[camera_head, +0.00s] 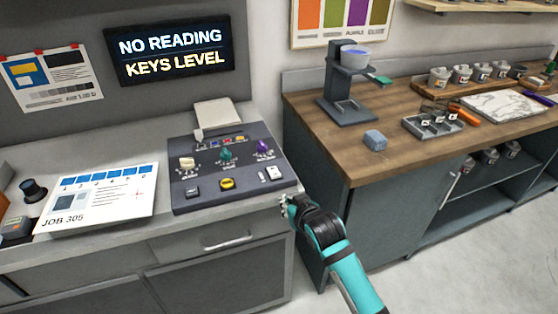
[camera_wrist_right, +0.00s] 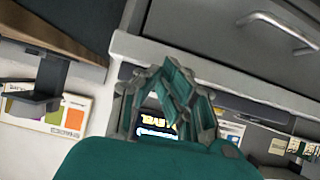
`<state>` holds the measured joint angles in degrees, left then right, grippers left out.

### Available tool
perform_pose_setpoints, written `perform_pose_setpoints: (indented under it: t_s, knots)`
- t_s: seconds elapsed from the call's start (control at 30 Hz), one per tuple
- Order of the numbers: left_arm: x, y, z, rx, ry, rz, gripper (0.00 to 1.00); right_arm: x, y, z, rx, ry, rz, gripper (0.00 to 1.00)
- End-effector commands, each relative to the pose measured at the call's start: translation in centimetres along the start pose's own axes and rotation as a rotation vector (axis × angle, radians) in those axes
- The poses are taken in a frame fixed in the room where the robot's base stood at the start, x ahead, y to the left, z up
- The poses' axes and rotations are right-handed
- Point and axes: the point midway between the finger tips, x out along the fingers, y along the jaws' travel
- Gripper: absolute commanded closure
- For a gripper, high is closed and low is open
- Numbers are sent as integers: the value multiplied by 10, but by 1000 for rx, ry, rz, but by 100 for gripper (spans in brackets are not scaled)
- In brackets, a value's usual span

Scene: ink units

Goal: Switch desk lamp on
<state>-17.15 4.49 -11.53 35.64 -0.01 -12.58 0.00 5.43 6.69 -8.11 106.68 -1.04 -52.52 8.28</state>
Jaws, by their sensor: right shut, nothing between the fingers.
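No thing shows clearly as a desk lamp in the head view. A dark control console (camera_head: 240,190) lies on the grey cabinet top. It bears a white switch-like part (camera_head: 271,173), a yellow button (camera_head: 227,184), a dark button (camera_head: 192,192) and several coloured knobs. A cream flat-topped thing (camera_head: 213,112) stands behind the console; I cannot tell what it is. My right gripper (camera_head: 285,202) is at the cabinet's front right corner, just right of and below the console, apart from the switch. In the right wrist view its fingers (camera_wrist_right: 178,88) are shut and empty.
A printed job sheet (camera_head: 98,198) and a dark knob (camera_head: 33,190) lie left of the console. A lit sign (camera_head: 170,50) hangs behind. To the right, a wooden counter (camera_head: 330,140) holds a stand (camera_head: 345,100), a blue-grey block (camera_head: 375,140) and several pots.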

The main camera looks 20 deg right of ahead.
Motion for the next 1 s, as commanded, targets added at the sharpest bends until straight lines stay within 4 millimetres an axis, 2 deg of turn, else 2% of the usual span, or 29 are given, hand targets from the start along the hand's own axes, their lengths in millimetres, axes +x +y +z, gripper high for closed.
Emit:
perform_pose_setpoints:
  t_s: [0.03,0.1,0.23,0.37,0.67,0.83,1.0]
  knots:
    - [-6,0,-1,0,0,1,60,-21,1,-40,7,57,2,100]
    - [-9,0,-1,0,0,1,60,-42,2,-74,16,108,4,100]
    - [-11,0,-1,0,0,1,60,-65,3,-106,24,162,5,100]
    - [-11,0,-1,0,-1,0,60,-70,3,-112,27,174,5,100]
    - [-11,0,0,-1,-2,0,60,-68,3,-112,26,172,5,100]
    - [-15,0,0,-1,-3,0,60,-50,3,-116,26,171,5,100]
    - [-20,-1,0,-1,-4,-1,60,-15,3,-123,26,170,4,100]
